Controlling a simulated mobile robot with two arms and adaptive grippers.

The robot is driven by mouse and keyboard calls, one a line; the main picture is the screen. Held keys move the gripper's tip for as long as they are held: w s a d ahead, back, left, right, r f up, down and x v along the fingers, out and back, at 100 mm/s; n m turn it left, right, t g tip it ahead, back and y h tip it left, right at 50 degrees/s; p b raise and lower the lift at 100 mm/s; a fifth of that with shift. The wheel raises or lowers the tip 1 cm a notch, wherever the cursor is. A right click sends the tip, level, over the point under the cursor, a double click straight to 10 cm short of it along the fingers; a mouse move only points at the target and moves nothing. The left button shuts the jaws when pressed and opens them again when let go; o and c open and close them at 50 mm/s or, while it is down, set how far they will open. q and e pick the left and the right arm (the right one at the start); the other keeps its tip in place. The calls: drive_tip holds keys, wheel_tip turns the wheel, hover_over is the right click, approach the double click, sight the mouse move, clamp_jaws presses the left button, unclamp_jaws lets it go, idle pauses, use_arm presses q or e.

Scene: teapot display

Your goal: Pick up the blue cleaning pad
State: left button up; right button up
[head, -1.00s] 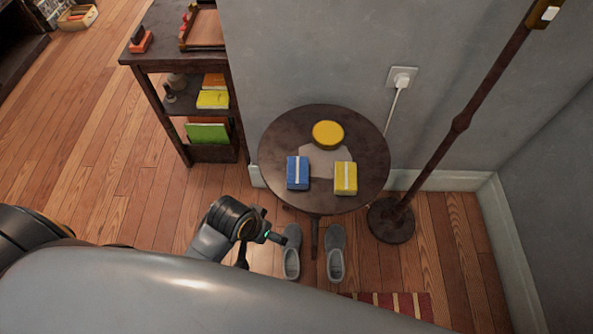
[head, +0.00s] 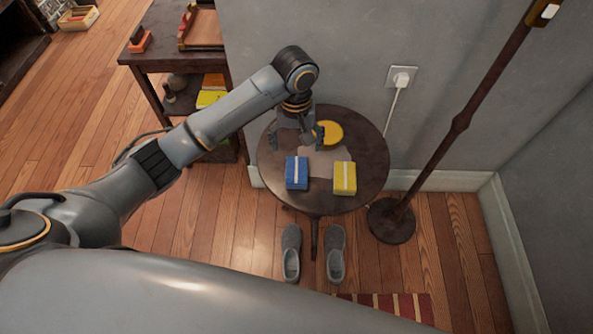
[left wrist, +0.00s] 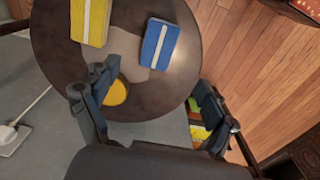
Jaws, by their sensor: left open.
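The blue cleaning pad (head: 297,173) with a pale stripe lies on the small round dark table (head: 371,166), at its front left. It also shows in the left wrist view (left wrist: 158,46), ahead of the fingers. My left gripper (head: 296,141) hangs over the back left of the table, its fingers spread and empty. In the left wrist view the gripper (left wrist: 154,82) has its fingers wide apart, with the pad beyond them and not touching. My right gripper is in neither view.
A yellow pad (head: 345,178) lies right of the blue one. A round yellow object (head: 334,133) sits close beside my left gripper. A lamp pole (head: 461,122) stands right of the table, a shelf (head: 151,94) left. Grey slippers (head: 291,253) lie in front.

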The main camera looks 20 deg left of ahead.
use_arm(q)
drive_tip(key=b, duration=0.1)
hover_over(296, 169)
drive_tip(key=f, duration=0.8)
drive_tip(key=shift+s+f, duration=0.1)
drive_tip(key=shift+s, duration=0.2)
drive_tip(key=shift+w+f+b, duration=0.15)
drive_tip(key=shift+f+b, duration=0.05)
drive_tip(key=shift+f, duration=1.15)
drive_tip(key=shift+w+f+b, duration=0.1)
drive_tip(key=shift+f+b, duration=0.05)
drive_tip(key=shift+f, duration=1.2)
drive_tip(key=c, duration=1.2)
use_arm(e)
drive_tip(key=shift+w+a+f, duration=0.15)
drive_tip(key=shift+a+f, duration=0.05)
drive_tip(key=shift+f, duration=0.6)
